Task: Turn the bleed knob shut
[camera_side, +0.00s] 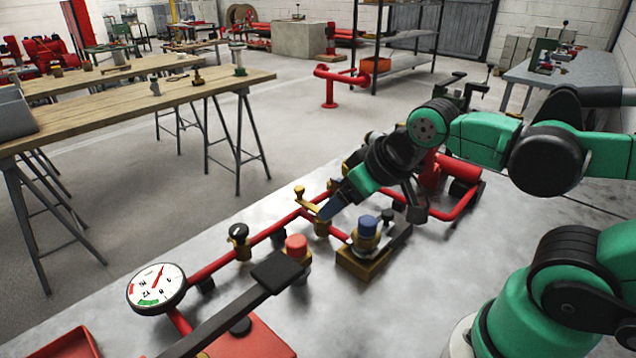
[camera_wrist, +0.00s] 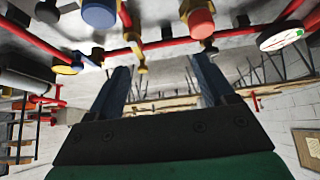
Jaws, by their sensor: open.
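I cannot tell for certain which knob is the bleed knob. A small brass valve with a T-shaped handle (camera_side: 300,193) stands on the red pipe in the side view. A valve with a black knob (camera_side: 239,232) is on the pipe farther left, with a red-capped knob (camera_side: 297,246) in front. A blue-capped knob (camera_side: 367,226) sits on a brass block at the right. My gripper (camera_side: 330,208) reaches down beside the brass valve. In the wrist view my gripper (camera_wrist: 160,68) has its blue fingers apart and nothing held between them; a brass fitting (camera_wrist: 137,50) shows near the left finger.
A pressure gauge (camera_side: 156,288) stands at the left end of the red pipe (camera_side: 215,262). A black lever (camera_side: 235,315) crosses the front. The grey bench top (camera_side: 400,310) is clear at the front right.

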